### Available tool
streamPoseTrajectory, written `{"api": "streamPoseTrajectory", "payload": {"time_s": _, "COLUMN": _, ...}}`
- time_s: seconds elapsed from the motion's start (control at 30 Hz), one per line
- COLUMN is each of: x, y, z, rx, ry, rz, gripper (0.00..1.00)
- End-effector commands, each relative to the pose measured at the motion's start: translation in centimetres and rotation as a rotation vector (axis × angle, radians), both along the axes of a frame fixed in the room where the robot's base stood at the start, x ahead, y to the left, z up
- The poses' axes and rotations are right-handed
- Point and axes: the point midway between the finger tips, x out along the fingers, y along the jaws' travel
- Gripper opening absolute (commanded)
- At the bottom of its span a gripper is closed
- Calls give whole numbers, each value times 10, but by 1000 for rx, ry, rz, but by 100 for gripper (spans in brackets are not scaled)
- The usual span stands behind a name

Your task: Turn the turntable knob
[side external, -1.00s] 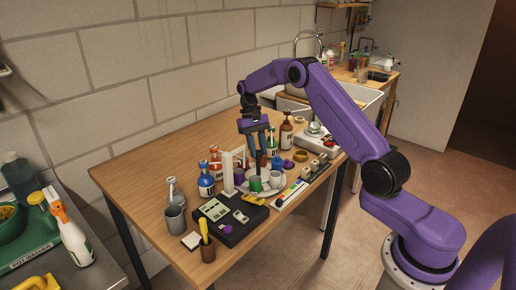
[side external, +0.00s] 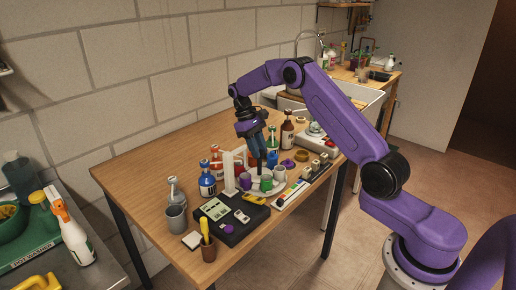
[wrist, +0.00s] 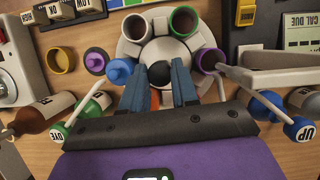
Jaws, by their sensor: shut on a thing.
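The turntable (wrist: 160,50) is a pale round disc on the wooden table, carrying several small cups. In the side view a purple cup (side external: 246,181), a green cup (side external: 266,184) and a grey cup (side external: 280,170) stand around its near edge. My gripper (side external: 259,168) points down over the middle of the disc.
A white upright frame (side external: 228,172) stands close on the left of the turntable. A blue bottle (side external: 207,186) and a brown bottle (side external: 287,134) stand nearby. A black device (side external: 229,220) lies in front. The table's left back part is clear.

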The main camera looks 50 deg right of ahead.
Motion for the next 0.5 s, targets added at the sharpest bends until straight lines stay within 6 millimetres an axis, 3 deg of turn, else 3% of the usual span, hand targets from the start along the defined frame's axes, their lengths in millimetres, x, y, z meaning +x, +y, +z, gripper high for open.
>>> {"api": "streamPoseTrajectory", "payload": {"time_s": 0.27, "x": -1, "y": -2, "z": 1, "rx": -2, "ry": 1, "rz": -2, "gripper": 0}}
{"api": "streamPoseTrajectory", "payload": {"time_s": 0.3, "x": -1, "y": -2, "z": 1, "rx": -2, "ry": 1, "rz": -2, "gripper": 36}}
{"api": "streamPoseTrajectory", "payload": {"time_s": 0.37, "x": 0, "y": -1, "z": 1, "rx": -1, "ry": 1, "rz": -3, "gripper": 54}}
{"api": "streamPoseTrajectory", "payload": {"time_s": 0.5, "x": 0, "y": -1, "z": 0, "rx": -1, "ry": 0, "rz": -3, "gripper": 54}}
